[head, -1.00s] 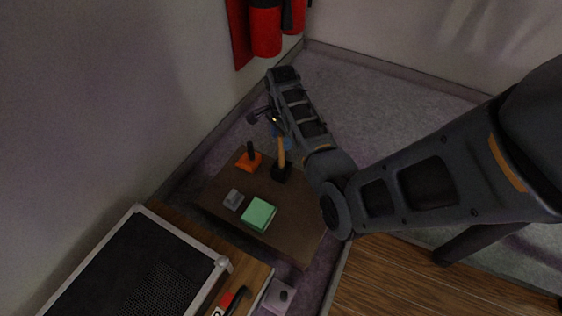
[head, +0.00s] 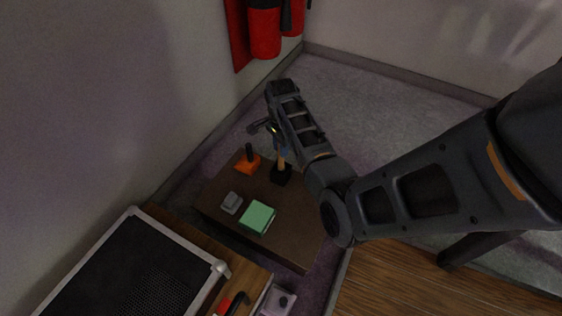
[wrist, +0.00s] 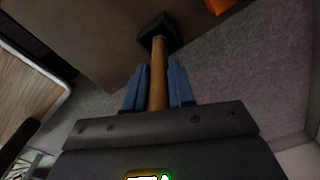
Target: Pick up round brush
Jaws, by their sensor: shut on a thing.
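The round brush has a tan wooden handle and a dark, blocky head (head: 281,174). It stands head down at the far side of the brown low table (head: 285,250), handle upward. In the wrist view, its handle (wrist: 158,62) runs between the blue fingers of my gripper (wrist: 156,84), with the dark head beyond the fingertips. My gripper is shut on the handle. In the head view my gripper (head: 280,146) is partly hidden by its own wrist. I cannot tell whether the head still touches the table.
On the table are an orange block with a black upright handle (head: 248,163), a small grey block (head: 232,203) and a green box (head: 258,217). A dark mesh-topped case (head: 135,268) stands nearer at left. Red cylinders (head: 264,32) hang on the wall behind. Grey floor beyond is clear.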

